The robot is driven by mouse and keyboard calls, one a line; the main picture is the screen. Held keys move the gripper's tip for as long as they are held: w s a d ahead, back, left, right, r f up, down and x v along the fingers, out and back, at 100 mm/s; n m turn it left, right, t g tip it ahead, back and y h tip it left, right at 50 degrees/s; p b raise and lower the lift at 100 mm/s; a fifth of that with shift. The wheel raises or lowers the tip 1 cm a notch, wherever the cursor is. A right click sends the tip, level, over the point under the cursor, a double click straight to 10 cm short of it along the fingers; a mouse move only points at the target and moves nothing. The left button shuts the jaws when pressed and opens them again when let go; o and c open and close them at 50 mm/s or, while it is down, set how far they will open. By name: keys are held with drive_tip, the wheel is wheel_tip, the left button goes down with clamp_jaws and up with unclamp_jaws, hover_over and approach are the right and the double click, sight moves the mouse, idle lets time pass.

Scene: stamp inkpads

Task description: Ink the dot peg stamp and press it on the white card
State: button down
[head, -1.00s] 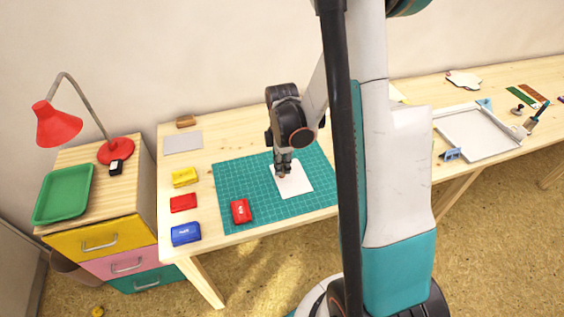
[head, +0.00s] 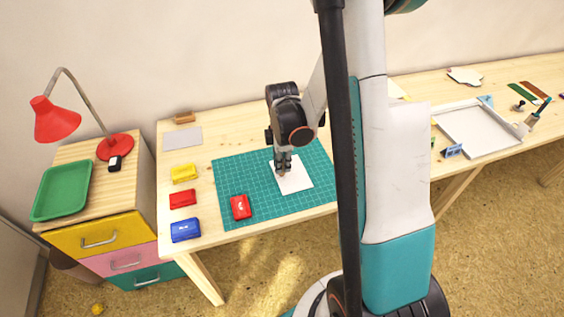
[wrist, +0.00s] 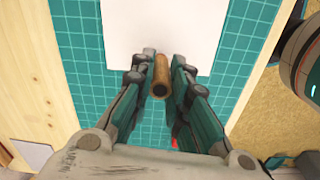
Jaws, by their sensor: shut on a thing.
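My gripper (head: 282,166) is shut on the dot peg stamp (wrist: 160,78), a small wooden peg seen from its top end in the wrist view. The peg stands between the two fingers at the near edge of the white card (head: 297,179). The card lies on the green cutting mat (head: 237,180) and also shows in the wrist view (wrist: 165,30). I cannot tell whether the peg's lower end touches the card. No mark shows on the visible part of the card. Inkpads lie to the left: red (head: 240,207) on the mat, and yellow (head: 184,173), red (head: 183,199) and blue (head: 186,230) on the bare table.
A grey plate (head: 182,137) and a wooden block (head: 185,118) lie at the table's back left. A drawer cabinet with a green tray (head: 62,190) and a red lamp (head: 57,120) stands left. A white tray (head: 478,148) is at the right.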

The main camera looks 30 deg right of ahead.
drive_tip(key=shift+f+b, duration=0.55)
drive_tip(key=shift+b, duration=0.05)
idle(1.7)
drive_tip(key=shift+r, duration=0.2)
drive_tip(key=shift+r+p, duration=0.35)
drive_tip(key=shift+r, duration=0.1)
idle(0.4)
drive_tip(key=shift+r+p, duration=1.85)
drive_tip(key=shift+r, duration=0.9)
